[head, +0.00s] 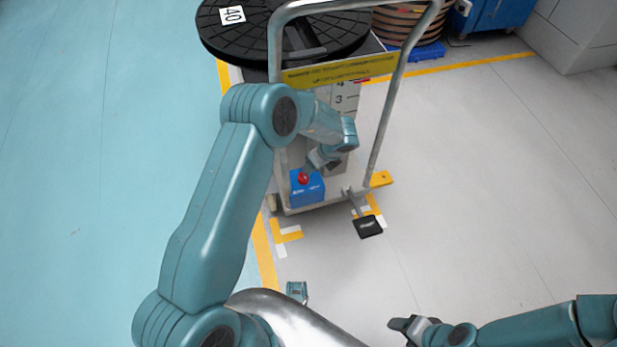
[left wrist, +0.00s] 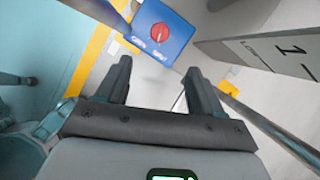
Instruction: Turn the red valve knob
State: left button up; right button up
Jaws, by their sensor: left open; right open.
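The red valve knob (head: 303,178) sits on a blue box (head: 308,192) at the lower end of a wheeled cart. In the left wrist view the round red knob (left wrist: 160,33) shows on the face of the blue box (left wrist: 178,40), just beyond the fingertips. My left gripper (left wrist: 158,70) is open and empty, its two fingers pointing toward the knob but apart from it. In the head view my left wrist hides most of that gripper. My right gripper (head: 405,325) is open and empty at the lower right, far from the box.
The cart has a tall metal handle frame (head: 386,95) close to my left arm and a black pedal (head: 368,227). A black round disc marked 40 (head: 215,35) tops it. The grey floor (head: 500,180) on the right is clear.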

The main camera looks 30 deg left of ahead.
aim_at(304, 176)
pick_arm(q)
jog(key=b+x, duration=0.5)
jog(key=x, duration=1)
jog(key=shift+w+a+f, duration=0.1)
jog(key=shift+a+f, duration=0.05)
jog(key=shift+f, duration=0.1)
